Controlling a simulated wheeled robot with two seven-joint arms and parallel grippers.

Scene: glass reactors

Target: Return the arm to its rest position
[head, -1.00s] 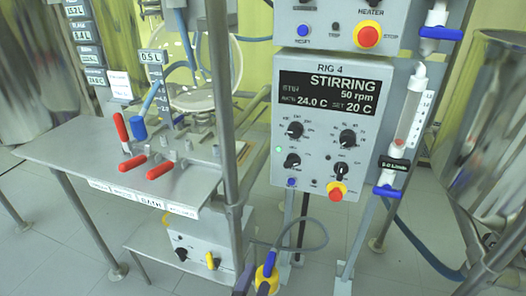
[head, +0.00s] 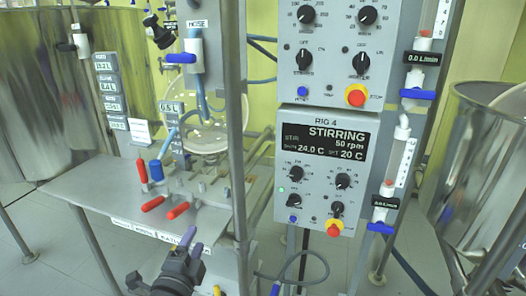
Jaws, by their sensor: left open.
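My left gripper (head: 181,266) is at the bottom of the head view, left of the middle. It is black with purplish finger parts and is open, with nothing seen between its fingers. It appears in front of the bench's front edge, below the red handles; its exact distance from the bench is hard to tell. The rest of the left arm is mostly out of view. My right gripper is not in view.
A metal bench (head: 95,190) with red handles (head: 178,210) stands behind the gripper. A metal post (head: 237,150) rises beside it. The RIG 4 control panel (head: 325,165) and a flow tube (head: 399,160) are to the right. Steel vessels (head: 490,170) flank the scene.

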